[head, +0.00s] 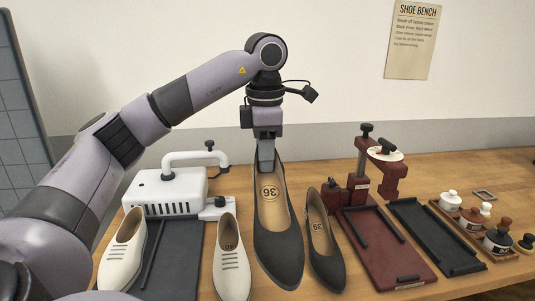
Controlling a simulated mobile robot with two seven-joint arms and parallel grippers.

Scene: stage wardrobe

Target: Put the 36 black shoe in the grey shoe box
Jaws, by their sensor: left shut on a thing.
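My left gripper (265,160) is shut on the heel end of a black shoe (277,240). The shoe hangs toe down, with a tan insole whose round label appears to read 36. It shows in front of the bench; whether its toe touches the bench I cannot tell. A smaller-looking black shoe (326,262) is just right of it, with an insole label that looks like 39. I cannot make out a grey shoe box in this view. My right gripper is not in view.
Two cream laced shoes (230,265) (121,258) are at the left of the wooden bench (330,167). Behind them is a white machine (177,188). A dark red press (385,248), a dark tray (437,238) and a rack of small pots (470,222) fill the right.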

